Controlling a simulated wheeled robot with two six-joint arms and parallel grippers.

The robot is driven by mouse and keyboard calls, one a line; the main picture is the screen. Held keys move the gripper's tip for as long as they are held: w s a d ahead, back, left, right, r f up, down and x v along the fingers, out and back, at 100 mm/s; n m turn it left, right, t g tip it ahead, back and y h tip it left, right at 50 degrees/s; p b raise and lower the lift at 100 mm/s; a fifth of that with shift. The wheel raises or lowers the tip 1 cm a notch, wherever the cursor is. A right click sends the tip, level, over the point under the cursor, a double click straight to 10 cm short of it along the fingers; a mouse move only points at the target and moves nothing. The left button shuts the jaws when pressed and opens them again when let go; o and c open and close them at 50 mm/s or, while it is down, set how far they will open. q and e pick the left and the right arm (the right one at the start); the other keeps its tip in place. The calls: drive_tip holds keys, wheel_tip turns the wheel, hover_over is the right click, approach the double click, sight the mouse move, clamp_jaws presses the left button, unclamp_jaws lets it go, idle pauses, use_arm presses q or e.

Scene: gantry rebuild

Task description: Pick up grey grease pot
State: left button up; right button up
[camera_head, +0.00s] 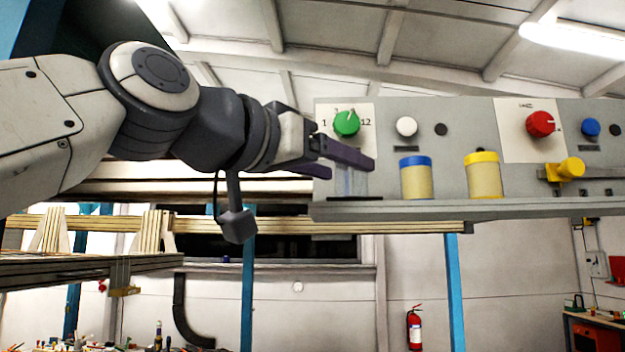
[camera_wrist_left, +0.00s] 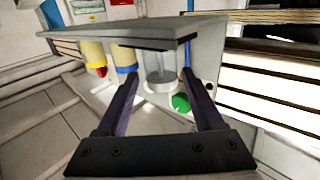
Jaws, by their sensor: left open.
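The grey grease pot (camera_head: 351,183) stands on the shelf of the grey panel, partly hidden behind my left gripper's finger in the head view. In the left wrist view, which is upside down, the grey pot (camera_wrist_left: 160,68) shows as a pale cylinder with a grey lid. My left gripper (camera_head: 345,166) is open at the pot's upper part. In the left wrist view its two fingers (camera_wrist_left: 159,76) lie one on each side of the pot in the picture, with gaps. I cannot tell how deep the pot sits between them. My right gripper is not in view.
On the same shelf (camera_head: 445,207) stand a blue-lidded pot (camera_head: 416,180) and a yellow-lidded pot (camera_head: 484,177), right of the grey one. A green knob (camera_head: 347,123) and a white button (camera_head: 406,126) stick out of the panel above. A yellow part (camera_head: 570,169) is farther right.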

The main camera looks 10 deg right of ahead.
sight(362, 179)
use_arm(q)
drive_tip(key=shift+w+d, duration=0.4)
drive_tip(key=shift+w, duration=0.2)
drive_tip(key=p+x, duration=0.3)
drive_tip(key=x, duration=0.1)
drive_tip(key=shift+d+f+p, duration=0.15)
drive_tip(key=shift+d+p, duration=0.1)
drive_tip(key=shift+p, duration=0.1)
drive_tip(key=shift+w+d+f, duration=0.15)
drive_tip(key=shift+w+d, duration=0.05)
drive_tip(key=shift+d, duration=0.1)
drive_tip(key=shift+c, duration=0.3)
clamp_jaws()
